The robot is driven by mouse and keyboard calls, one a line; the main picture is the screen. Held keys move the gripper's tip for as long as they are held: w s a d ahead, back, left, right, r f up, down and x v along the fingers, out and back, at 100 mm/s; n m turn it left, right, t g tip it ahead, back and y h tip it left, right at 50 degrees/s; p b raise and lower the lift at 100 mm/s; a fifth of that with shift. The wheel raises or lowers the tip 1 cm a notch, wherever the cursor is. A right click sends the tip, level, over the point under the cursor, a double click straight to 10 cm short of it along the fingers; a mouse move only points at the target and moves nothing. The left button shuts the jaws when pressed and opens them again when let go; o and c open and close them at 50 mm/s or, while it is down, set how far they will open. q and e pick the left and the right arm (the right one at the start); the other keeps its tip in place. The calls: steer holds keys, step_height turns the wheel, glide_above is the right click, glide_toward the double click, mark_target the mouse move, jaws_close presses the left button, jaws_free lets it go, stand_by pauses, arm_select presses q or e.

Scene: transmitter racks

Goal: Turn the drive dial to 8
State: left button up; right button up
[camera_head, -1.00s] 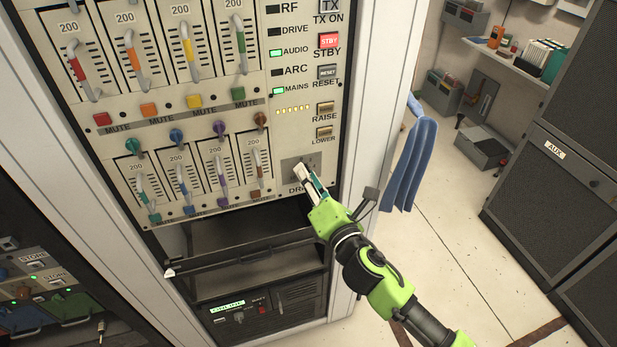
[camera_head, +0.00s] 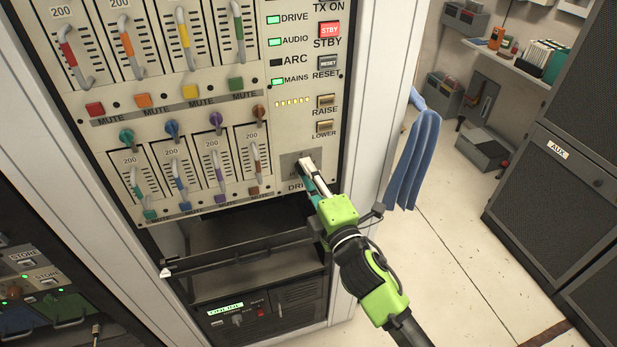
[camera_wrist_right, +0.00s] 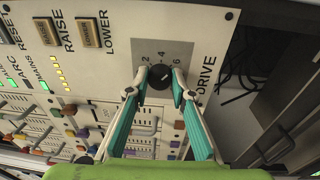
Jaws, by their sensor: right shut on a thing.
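The drive dial (camera_wrist_right: 160,77) is a small dark round knob on a grey square plate (camera_wrist_right: 171,50) in the right wrist view. The numbers 2, 4 and 6 show around it; others are hidden by the fingers. I cannot tell for sure which number its mark points to. My right gripper (camera_wrist_right: 160,84) is shut on the dial, one fingertip on each side. In the head view my right gripper (camera_head: 306,171) covers the dial at the panel's lower right corner. The DRIVE lamp (camera_head: 273,19) is lit green. My left gripper is not in view.
Above the dial are the RAISE (camera_head: 326,101) and LOWER (camera_head: 325,127) buttons. Fader levers and coloured mute buttons fill the panel to the left. Below is an open bay with a dark bar (camera_head: 240,258). A blue cloth (camera_head: 413,165) hangs right of the rack; open floor lies beyond.

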steer(key=shift+a+f+m+t+h+b, duration=0.1)
steer(key=shift+m+t+h+b, duration=0.15)
steer(key=shift+m, duration=2.4)
steer(key=shift+a+f+m+t+h+b, duration=0.15)
steer(key=shift+m+h, duration=0.2)
steer(key=shift+m, duration=2.3)
steer(key=shift+d, duration=0.1)
steer(key=o, duration=1.1)
steer(key=shift+r, duration=0.1)
steer(key=shift+s, duration=0.15)
steer(key=v, duration=1.1)
steer(key=shift+s+d, duration=0.15)
steer(key=shift+s, duration=0.25)
